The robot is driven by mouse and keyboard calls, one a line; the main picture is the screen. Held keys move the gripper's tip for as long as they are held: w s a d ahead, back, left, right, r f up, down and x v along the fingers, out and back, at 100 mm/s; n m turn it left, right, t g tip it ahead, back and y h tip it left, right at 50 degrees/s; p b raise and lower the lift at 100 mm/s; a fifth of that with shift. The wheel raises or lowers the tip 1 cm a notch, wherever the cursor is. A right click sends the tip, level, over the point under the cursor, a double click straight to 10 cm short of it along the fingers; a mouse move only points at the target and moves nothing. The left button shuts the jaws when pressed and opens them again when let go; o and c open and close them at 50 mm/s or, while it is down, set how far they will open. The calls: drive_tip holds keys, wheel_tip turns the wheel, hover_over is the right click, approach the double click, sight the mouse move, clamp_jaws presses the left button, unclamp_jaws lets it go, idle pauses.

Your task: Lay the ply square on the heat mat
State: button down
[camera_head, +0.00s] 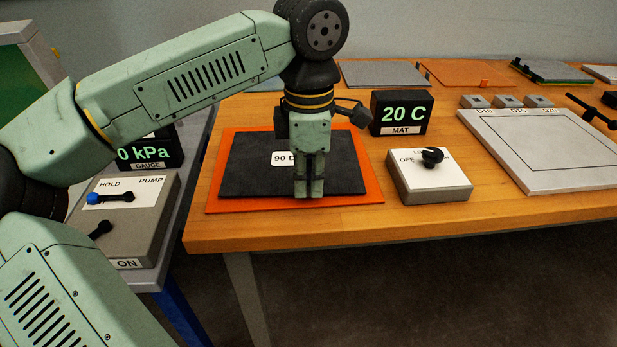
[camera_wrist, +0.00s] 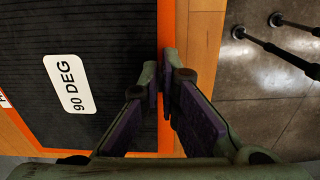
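The ply square (camera_head: 247,170) is a black ribbed sheet with a white "90 DEG" label, partly hidden by my gripper in the head view. It looks flat over the orange heat mat (camera_head: 222,208), whose border shows around it. The wrist view also shows the ply (camera_wrist: 95,30) and a strip of mat (camera_wrist: 166,20). My gripper (camera_head: 308,192) points down at the ply's front edge. In the wrist view, its fingertips (camera_wrist: 160,85) are nearly together at the edge, apparently shut on it; the contact itself is hidden.
A "20 C" MAT display (camera_head: 400,113) and a knob box (camera_head: 430,180) stand right of the mat. A pale plate (camera_head: 545,150) lies farther right, with several sheets along the back. A pump box (camera_head: 125,215) is on the left stand. The table's front edge (camera_head: 330,238) is close.

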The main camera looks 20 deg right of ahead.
drive_tip(key=shift+f, duration=0.4)
drive_tip(key=shift+r, duration=0.1)
drive_tip(key=c, duration=1.7)
unclamp_jaws()
drive_tip(key=shift+r+p, duration=2.45)
drive_tip(key=shift+r, duration=1.1)
